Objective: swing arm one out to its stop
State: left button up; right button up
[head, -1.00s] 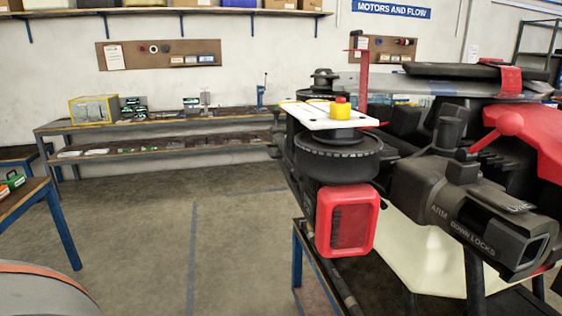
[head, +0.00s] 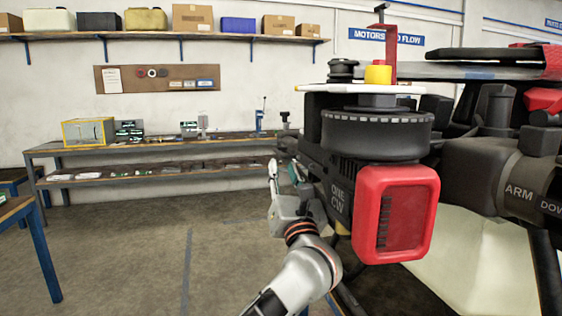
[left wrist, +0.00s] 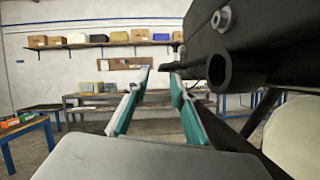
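Arm one of the spray drone (head: 338,185), marked "ONE CW", is a dark beam with a round black motor (head: 376,134) and a red-framed box (head: 395,214) at its near end. My left gripper (head: 283,166) is at the left side of this beam, low beside it. In the left wrist view its two teal-lined fingers (left wrist: 158,76) are apart, with nothing clearly between them. The dark beam (left wrist: 250,65) and a black tube end (left wrist: 233,71) lie just right of the fingers. I cannot tell whether the right finger touches the beam. My right gripper is not in view.
A long workbench (head: 160,145) with small parts stands along the back wall, under a shelf (head: 150,35) of boxes and containers. A blue-legged table (head: 45,255) is at the far left. The floor left of the drone is clear.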

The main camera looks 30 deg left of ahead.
aim_at(278, 153)
pick_arm(q)
jog(key=shift+f+x, duration=0.1)
jog(key=shift+x, duration=1.9)
jog(key=shift+f+x, duration=0.15)
jog(key=shift+x, duration=1.9)
jog(key=shift+w, duration=0.15)
jog(key=shift+c, duration=0.4)
grip_shut()
